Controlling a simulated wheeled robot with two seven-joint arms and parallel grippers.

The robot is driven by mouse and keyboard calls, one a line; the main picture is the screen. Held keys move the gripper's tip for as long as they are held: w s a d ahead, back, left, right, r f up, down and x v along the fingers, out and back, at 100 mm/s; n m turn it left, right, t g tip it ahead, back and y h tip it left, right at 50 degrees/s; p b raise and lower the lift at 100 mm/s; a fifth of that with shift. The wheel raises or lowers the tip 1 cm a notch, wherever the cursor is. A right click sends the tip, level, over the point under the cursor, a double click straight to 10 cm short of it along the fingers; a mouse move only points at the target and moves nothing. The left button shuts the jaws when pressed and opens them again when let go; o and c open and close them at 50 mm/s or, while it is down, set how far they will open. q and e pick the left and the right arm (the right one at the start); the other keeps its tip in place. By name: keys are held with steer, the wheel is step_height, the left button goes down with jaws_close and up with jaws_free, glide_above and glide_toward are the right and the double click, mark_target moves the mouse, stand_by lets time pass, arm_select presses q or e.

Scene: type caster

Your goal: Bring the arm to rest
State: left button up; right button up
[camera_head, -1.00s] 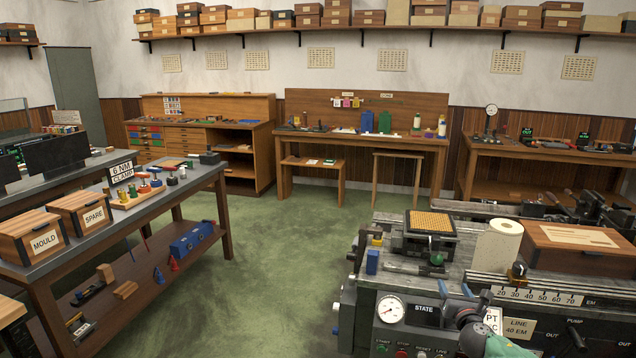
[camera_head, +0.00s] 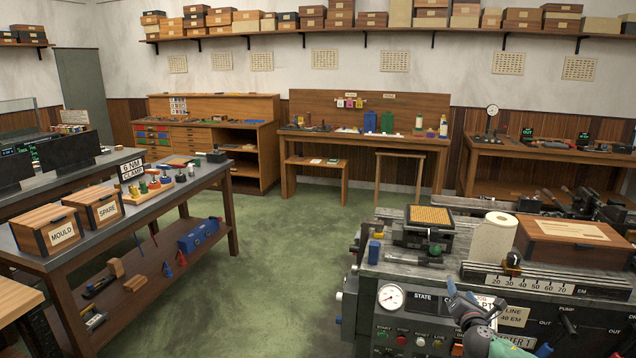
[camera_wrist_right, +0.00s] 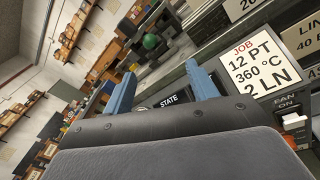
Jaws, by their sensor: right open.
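My right gripper (camera_head: 464,293) shows at the lower right of the head view, in front of the type caster's control panel (camera_head: 408,325). Its two blue-grey fingers point at the machine. In the right wrist view the fingers (camera_wrist_right: 160,88) stand wide apart with nothing between them. The white job card (camera_wrist_right: 262,62), reading 12 PT, 360 °C, 2 LN, is just right of the fingers there; in the head view my gripper partly covers it. I cannot tell whether the gripper touches the panel. My left gripper is not in view.
On the caster stand a paper roll (camera_head: 490,234), a wooden box (camera_head: 572,243) and a block with a yellow grid top (camera_head: 430,217). A workbench (camera_head: 183,195) with MOULD and SPARE boxes stands left. Green floor (camera_head: 285,260) between is clear.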

steer(key=s+a+f+m+g, duration=0.4)
steer(key=s+f+m, duration=0.2)
steer(key=f+m, duration=0.3)
steer(key=s+a+f+m+g+y, duration=0.1)
steer(key=s+a+f+m+g, duration=0.2)
steer(key=s+a+f+m, duration=0.5)
steer(key=s+a+f+m+g, duration=0.1)
steer(key=s+f+m+g, duration=0.4)
steer(key=f, duration=0.7)
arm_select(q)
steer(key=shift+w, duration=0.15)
arm_select(e)
steer(key=s+a+f+m+g+y, duration=0.1)
steer(key=s+a+f, duration=0.3)
steer(key=s, duration=0.7)
steer(key=s+a+f+m+g, duration=0.1)
steer(key=s+a+f, duration=0.3)
steer(key=s+f, duration=0.4)
steer(key=s+a+f+m+g+y, duration=0.1)
steer(key=s+a+f, duration=0.3)
steer(key=s, duration=1.1)
steer(key=shift+s+a+f+m+g+y, duration=0.25)
steer(key=shift+f+m+g, duration=0.35)
steer(key=shift+f, duration=0.6)
